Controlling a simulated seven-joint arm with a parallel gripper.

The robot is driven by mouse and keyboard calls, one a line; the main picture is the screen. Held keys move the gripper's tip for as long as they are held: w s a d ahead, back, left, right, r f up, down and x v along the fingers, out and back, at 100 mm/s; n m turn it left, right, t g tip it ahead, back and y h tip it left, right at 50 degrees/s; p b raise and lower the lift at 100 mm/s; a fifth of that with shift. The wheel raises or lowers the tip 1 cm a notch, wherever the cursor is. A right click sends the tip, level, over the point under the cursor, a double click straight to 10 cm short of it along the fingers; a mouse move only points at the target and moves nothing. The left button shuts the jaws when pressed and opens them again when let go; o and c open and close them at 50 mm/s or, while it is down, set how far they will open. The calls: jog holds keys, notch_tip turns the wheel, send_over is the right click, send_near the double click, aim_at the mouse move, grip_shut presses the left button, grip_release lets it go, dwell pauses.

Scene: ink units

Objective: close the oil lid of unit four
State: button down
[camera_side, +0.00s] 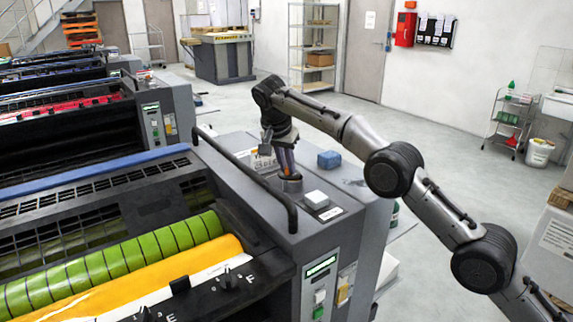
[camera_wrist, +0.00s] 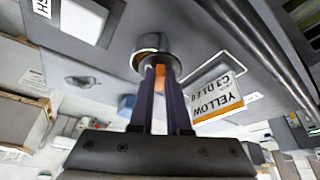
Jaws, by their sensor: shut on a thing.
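The nearest printing unit (camera_side: 255,205) has a yellow ink roller and a sign reading YELLOW. On its grey top stands a short round metal oil filler (camera_side: 291,184), which also shows in the wrist view (camera_wrist: 146,42). My gripper (camera_side: 287,172) points down onto it. In the wrist view my two dark fingers (camera_wrist: 160,72) are close together at the filler, shut on a small orange part of the oil lid (camera_wrist: 160,77). The fingertips hide part of the lid, so I cannot tell how far it is closed.
A dark handrail (camera_side: 245,180) runs along the left. The yellow sign (camera_wrist: 218,95) stands close beside the fingers.

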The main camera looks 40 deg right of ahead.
jog(key=shift+r, duration=0.1)
jog(key=c, duration=0.9)
grip_release()
jog(key=shift+n, duration=0.3)
